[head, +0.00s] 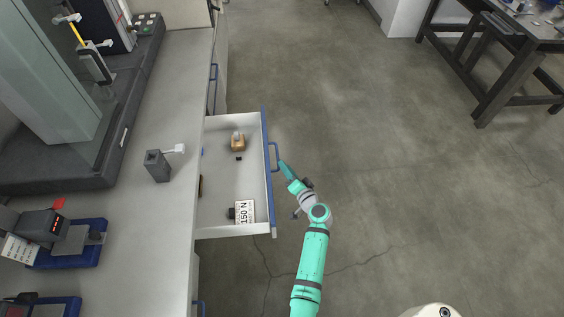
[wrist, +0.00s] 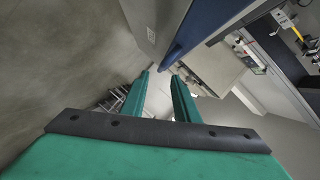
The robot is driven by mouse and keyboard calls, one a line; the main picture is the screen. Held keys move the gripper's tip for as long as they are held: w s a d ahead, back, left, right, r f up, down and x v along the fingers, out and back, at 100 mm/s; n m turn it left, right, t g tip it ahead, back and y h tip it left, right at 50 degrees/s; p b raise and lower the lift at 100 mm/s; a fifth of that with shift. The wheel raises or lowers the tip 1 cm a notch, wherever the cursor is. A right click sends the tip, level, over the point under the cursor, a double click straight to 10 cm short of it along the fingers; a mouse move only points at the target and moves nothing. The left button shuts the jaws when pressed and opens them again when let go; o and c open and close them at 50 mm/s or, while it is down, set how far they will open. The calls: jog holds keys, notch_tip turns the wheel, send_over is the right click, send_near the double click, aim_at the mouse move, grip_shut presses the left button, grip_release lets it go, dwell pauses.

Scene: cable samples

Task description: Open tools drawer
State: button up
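The tools drawer stands pulled out from the bench in the head view, its grey inside (head: 222,180) visible and its blue front (head: 267,180) facing right. A blue bar handle (head: 276,156) is on that front. My gripper (head: 283,166) is beside the handle's lower end, outside the drawer. In the wrist view the two green fingers (wrist: 160,74) are apart, with a gap and nothing seen held between them. The blue drawer front (wrist: 200,25) is just beyond the fingertips. I cannot tell if a finger touches the handle.
The bench top (head: 170,215) holds a grey fixture (head: 157,166) and a testing machine (head: 60,80). The floor (head: 380,180) to the right is clear.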

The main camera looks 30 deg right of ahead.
jog(key=shift+v, duration=2)
